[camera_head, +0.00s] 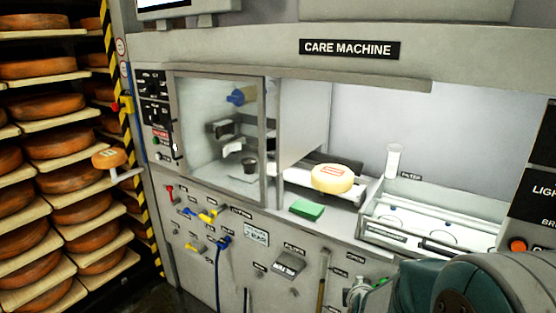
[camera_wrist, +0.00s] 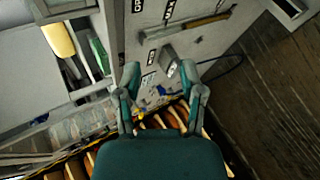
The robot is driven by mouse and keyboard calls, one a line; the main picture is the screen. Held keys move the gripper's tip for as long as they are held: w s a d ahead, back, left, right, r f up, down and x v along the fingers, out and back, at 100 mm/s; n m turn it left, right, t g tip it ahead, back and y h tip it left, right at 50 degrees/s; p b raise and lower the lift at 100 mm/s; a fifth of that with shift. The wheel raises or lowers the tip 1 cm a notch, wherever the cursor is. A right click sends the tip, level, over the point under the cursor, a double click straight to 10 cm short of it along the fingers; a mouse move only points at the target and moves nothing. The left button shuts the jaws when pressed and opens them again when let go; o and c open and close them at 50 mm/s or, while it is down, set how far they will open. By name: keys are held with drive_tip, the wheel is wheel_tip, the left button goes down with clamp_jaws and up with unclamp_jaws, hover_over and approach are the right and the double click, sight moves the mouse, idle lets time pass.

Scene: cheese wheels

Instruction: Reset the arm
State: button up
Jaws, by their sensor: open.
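My gripper (camera_wrist: 160,72) is in the wrist view, with its two teal fingers spread apart and nothing between them. The front panel of the care machine lies beyond the fingertips. In the head view my teal arm fills the lower right corner, in front of the machine's lower panel. A small teal part of it also shows by that panel, and I cannot make out the fingers there. A pale cheese wheel (camera_head: 333,179) with a red label lies in the machine's open bay. It shows as a yellow shape in the wrist view (camera_wrist: 59,40), apart from my gripper.
A green block (camera_head: 307,209) lies on the bay's front ledge. A clear-walled tray (camera_head: 430,238) stands at right and a glass-doored compartment (camera_head: 222,135) at left. Tools and a blue hose (camera_head: 219,270) hang on the lower panel. Racks of orange cheese wheels (camera_head: 58,143) stand at far left.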

drive_tip(key=s+a+r+m+g+y, duration=0.25)
drive_tip(key=s+a+r+m, duration=0.25)
drive_tip(key=s+r+m, duration=0.3)
drive_tip(key=s+r+m+g, duration=0.1)
drive_tip(key=s+r+m, duration=0.2)
drive_tip(key=s, duration=0.5)
drive_tip(key=s+r+m+g, duration=0.2)
drive_tip(key=s+m, duration=0.3)
drive_tip(key=s, duration=0.3)
drive_tip(key=shift+s+r, duration=0.25)
drive_tip(key=shift+r, duration=0.3)
idle(0.5)
